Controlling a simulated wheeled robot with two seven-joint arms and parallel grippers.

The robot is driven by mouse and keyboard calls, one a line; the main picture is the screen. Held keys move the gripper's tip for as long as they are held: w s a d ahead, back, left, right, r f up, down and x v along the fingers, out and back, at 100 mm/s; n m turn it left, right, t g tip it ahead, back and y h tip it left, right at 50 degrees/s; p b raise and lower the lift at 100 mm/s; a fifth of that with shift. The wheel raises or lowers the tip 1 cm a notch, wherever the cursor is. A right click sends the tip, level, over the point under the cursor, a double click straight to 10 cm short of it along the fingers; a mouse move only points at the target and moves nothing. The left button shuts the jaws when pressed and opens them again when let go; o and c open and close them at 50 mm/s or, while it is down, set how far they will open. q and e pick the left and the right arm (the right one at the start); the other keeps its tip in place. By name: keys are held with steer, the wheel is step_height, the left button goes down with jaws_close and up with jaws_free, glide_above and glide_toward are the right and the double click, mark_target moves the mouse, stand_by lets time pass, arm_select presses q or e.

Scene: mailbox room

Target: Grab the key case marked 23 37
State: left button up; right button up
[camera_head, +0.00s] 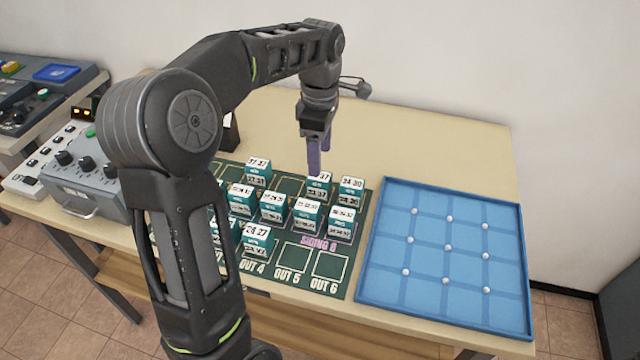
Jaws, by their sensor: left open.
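Several teal and white key cases stand on a dark green board (298,288) with printed slots. The case (318,190) under my left gripper has a top label partly hidden by the fingers; the visible part ends in 37, and its front label is too small to read surely. My left gripper (319,163) points down with its purple fingers open, right above or at the top of this case; I cannot tell whether they touch it. Another case (257,172), at the back left, has a similar small label. My right gripper is not in view.
Other cases stand close by, including one marked 24 30 (351,190) just right and one marked 26 27 (258,240) in front. A blue tray (372,280) with small white balls lies on the right. Grey control boxes (82,185) stand at left. The table's back is mostly clear.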

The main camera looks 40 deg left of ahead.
mark_target(320, 178)
arm_select(q)
steer(key=shift+f, duration=1.3)
steer(key=shift+f+p, duration=0.55)
steer(key=shift+f, duration=2.05)
steer(key=shift+c, duration=0.2)
jaws_close()
